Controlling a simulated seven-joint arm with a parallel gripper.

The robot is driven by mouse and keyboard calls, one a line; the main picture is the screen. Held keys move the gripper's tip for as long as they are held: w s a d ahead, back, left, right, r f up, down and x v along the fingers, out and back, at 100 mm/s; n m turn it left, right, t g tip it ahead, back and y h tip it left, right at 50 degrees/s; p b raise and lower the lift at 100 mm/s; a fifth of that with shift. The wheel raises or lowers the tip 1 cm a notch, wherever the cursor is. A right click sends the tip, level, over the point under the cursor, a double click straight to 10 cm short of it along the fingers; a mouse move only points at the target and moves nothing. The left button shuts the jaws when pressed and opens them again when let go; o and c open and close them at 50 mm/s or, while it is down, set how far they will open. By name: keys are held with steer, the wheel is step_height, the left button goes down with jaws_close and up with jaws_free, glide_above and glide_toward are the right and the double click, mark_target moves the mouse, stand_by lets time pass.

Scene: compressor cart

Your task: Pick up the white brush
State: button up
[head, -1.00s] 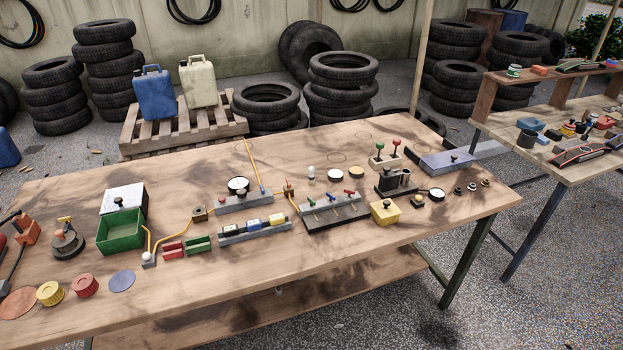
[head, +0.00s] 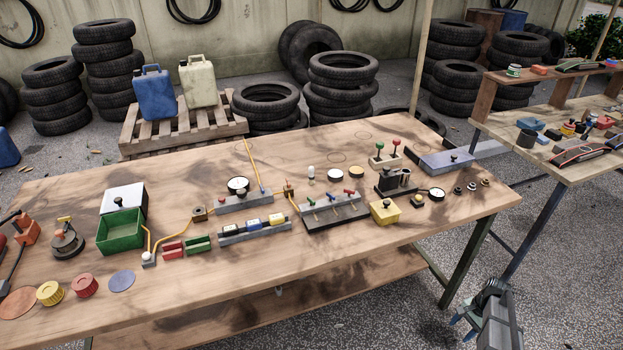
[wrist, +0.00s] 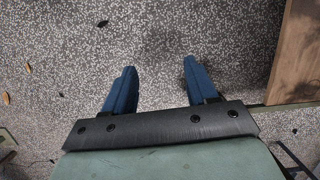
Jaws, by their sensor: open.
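I cannot make out a white brush for certain in either view. A small upright white-topped piece (head: 311,172) stands near the back middle of the wooden workbench (head: 330,262), too small to identify. My gripper (head: 464,328) is low at the right, off the bench's right end, over the speckled ground. In the wrist view its two blue fingers (wrist: 159,66) are spread apart with nothing between them.
The bench holds a green bin (head: 120,232), a yellow box (head: 384,212), a lever block (head: 332,210) and a grey box (head: 446,162). A second bench (head: 560,165) with small items stands at right. Stacked tyres (head: 342,88) are behind. A wooden edge (wrist: 298,55) shows in the wrist view.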

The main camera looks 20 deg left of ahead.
steer(key=w+d+r+m+t, duration=0.25)
steer(key=w+d+r, duration=0.25)
steer(key=w+r, duration=0.75)
steer(key=w+d+r+m+t, duration=0.1)
steer(key=w+d+r+m, duration=0.25)
steer(key=w+r, duration=0.85)
steer(key=w+a+r+m+t+y, duration=0.1)
steer(key=w+r, duration=0.9)
steer(key=r, duration=0.5)
steer(key=w+a+r, duration=0.1)
steer(key=a+r, duration=0.1)
steer(key=a, duration=1.3)
step_height(320, 180, up, 4)
steer(key=m+g+h, duration=0.3)
glide_above(311, 178)
steer(key=shift+w+a+f+t, duration=0.2)
steer(key=shift+w+a+t, duration=0.05)
steer(key=shift+f, duration=0.25)
step_height(311, 178, down, 7)
steer(key=shift+f, duration=0.1)
steer(key=shift+w+d+f, duration=0.1)
steer(key=shift+w+f, duration=0.05)
steer(key=shift+f, duration=1.35)
steer(key=shift+w+f, duration=0.1)
steer(key=shift+f, duration=1.35)
